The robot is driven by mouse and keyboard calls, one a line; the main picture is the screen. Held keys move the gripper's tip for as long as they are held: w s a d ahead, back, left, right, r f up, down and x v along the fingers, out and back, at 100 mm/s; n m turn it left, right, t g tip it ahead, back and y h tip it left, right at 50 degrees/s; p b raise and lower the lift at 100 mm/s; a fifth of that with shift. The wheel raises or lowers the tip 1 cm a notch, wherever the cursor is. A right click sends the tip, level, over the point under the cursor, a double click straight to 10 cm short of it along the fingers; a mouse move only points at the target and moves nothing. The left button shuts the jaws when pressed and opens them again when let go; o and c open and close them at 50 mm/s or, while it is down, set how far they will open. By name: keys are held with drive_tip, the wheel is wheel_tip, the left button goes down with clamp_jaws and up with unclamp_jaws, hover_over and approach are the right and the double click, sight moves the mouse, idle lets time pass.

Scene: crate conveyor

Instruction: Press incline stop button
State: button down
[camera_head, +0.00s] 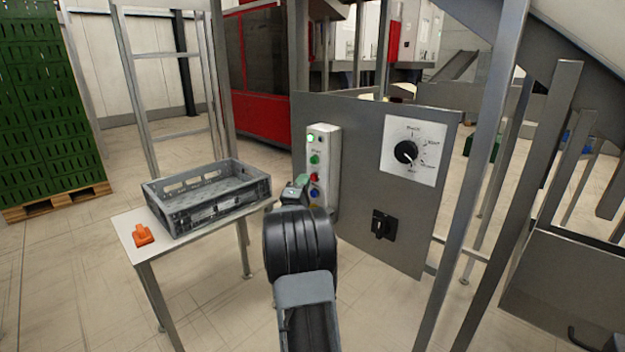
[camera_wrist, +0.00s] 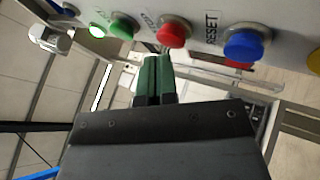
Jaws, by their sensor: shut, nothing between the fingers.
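The red button (camera_wrist: 173,33) is on a pale control box (camera_head: 328,170), between a green button (camera_wrist: 123,25) and a blue button (camera_wrist: 243,43) marked RESET. The red button also shows in the head view (camera_head: 315,177). My gripper (camera_wrist: 154,62) has green fingers, shut and empty. In the wrist view its tips are just below the red button, slightly toward the green one. I cannot tell whether they touch it. In the head view my gripper (camera_head: 298,186) is close to the box's left front side. A lit green lamp (camera_head: 310,138) is at the box's top.
A grey panel (camera_head: 365,215) with a dial (camera_head: 406,152) and a black switch (camera_head: 384,225) stands right of the box. A grey crate (camera_head: 180,222) and an orange object (camera_head: 143,236) are on a small table (camera_head: 126,222) at left. Metal posts stand at right.

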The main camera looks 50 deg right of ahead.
drive_tip(key=shift+d, duration=0.45)
idle(0.6)
drive_tip(key=shift+a, duration=0.85)
drive_tip(key=shift+a, duration=0.1)
drive_tip(key=shift+w+a+b, duration=0.2)
drive_tip(key=shift+a+b, duration=0.25)
drive_tip(key=shift+a, duration=1.95)
drive_tip(key=shift+r, duration=0.1)
